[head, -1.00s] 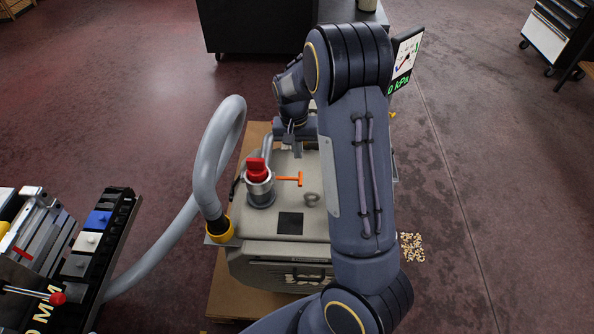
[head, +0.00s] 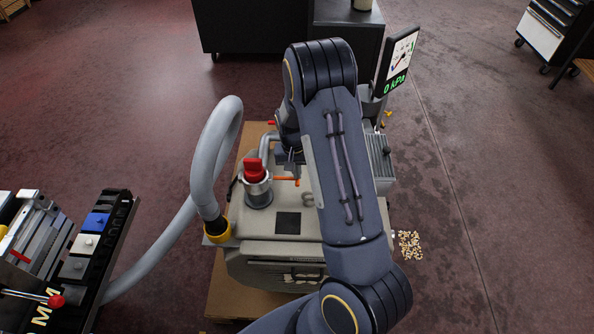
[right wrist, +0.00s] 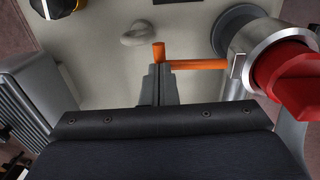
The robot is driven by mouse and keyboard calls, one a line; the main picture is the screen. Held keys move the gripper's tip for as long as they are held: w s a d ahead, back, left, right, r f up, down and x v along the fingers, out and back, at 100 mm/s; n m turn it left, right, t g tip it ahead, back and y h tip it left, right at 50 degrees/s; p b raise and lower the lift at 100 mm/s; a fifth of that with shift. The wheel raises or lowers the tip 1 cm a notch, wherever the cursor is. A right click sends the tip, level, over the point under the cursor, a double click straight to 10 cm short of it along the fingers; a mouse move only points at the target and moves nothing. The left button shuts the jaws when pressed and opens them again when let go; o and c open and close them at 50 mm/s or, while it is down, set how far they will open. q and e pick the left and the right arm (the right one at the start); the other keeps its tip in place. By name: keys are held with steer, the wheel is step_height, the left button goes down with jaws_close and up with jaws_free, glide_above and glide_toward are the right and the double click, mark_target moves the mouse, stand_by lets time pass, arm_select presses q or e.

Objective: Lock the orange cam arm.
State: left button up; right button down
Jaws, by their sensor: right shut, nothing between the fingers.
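The orange cam arm (head: 285,179) sticks out to the right from the metal cylinder (head: 258,192) with the red knob (head: 254,170) on top. In the right wrist view the cam arm (right wrist: 197,65) runs left from the cylinder's collar and ends in a short crosspiece. My right gripper (head: 292,170) is shut and empty, close to the arm's free end; in the right wrist view its fingertips (right wrist: 159,75) overlap the arm near the crosspiece. I cannot tell if they touch. My own arm hides part of the machine's right side. My left gripper is out of view.
The grey machine (head: 262,248) stands on a wooden board. A thick grey hose (head: 198,160) loops at its left. A gauge display (head: 398,66) reads 0 kPa at the back right. A tool rack (head: 90,245) is at the left. Pale bits (head: 410,244) lie on the floor.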

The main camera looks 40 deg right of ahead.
steer(key=f+t+y+b, duration=0.1)
steer(key=b, duration=0.3)
steer(key=f+t+y+b, duration=0.1)
steer(key=f+y+b, duration=0.1)
steer(key=b, duration=0.2)
steer(key=d+f+t+y+b, duration=0.1)
steer(key=f+t+b, duration=0.1)
steer(key=b, duration=0.2)
steer(key=shift+s+y+b, duration=0.3)
steer(key=shift+s+b, duration=0.05)
steer(key=shift+b, duration=0.05)
steer(key=shift+w+a+f+b, duration=0.1)
steer(key=shift+a+f+b, duration=0.1)
steer(key=shift+b, duration=0.5)
steer(key=shift+a+f+b, duration=0.1)
steer(key=shift+f+b, duration=0.25)
steer(key=shift+w+f, duration=0.1)
steer(key=shift+f, duration=0.05)
